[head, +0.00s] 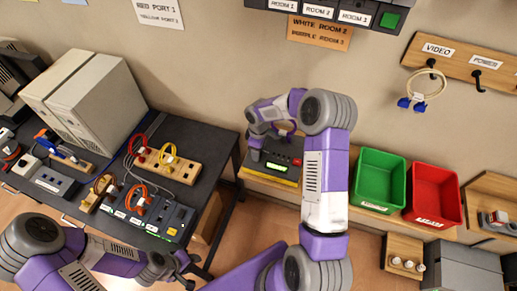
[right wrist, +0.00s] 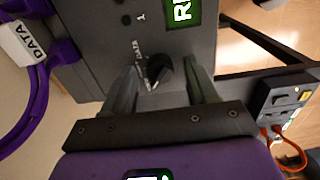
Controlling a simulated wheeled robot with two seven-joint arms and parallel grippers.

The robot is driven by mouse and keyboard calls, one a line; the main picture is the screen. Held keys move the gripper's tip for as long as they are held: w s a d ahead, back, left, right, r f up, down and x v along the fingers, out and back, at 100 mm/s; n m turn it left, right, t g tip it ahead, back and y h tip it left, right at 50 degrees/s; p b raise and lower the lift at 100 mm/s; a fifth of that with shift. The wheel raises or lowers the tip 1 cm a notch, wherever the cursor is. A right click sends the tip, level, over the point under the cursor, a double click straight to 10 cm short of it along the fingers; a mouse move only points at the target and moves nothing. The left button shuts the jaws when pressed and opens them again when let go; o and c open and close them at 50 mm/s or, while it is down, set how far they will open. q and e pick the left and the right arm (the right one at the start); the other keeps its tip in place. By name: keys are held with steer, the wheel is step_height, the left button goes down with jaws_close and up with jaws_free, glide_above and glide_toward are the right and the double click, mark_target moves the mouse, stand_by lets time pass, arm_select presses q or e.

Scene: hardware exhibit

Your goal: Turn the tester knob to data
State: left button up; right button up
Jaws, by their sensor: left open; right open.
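The tester (head: 283,169) is a dark box with a lit green screen, on a wooden ledge at the wall in the head view. In the right wrist view, its grey face (right wrist: 95,60) carries a black round knob (right wrist: 160,68) with a small "DATA" marking beside it. I cannot tell for sure where the knob points. My right gripper (right wrist: 163,90) is open, with one finger on each side of the knob; contact is unclear. In the head view, my right arm partly covers the tester. My left gripper (head: 186,264) is open and empty, low beside the dark table.
Purple cables (right wrist: 38,85) with a "DATA" tag run beside the tester. A green bin (head: 378,181) and a red bin (head: 434,193) stand right of my right arm. The dark table (head: 215,150) at left holds white boxes (head: 95,100) and port panels.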

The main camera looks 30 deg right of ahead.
steer(key=shift+s, duration=0.1)
steer(key=shift+f, duration=0.1)
steer(key=shift+c, duration=0.9)
steer(key=c, duration=0.9)
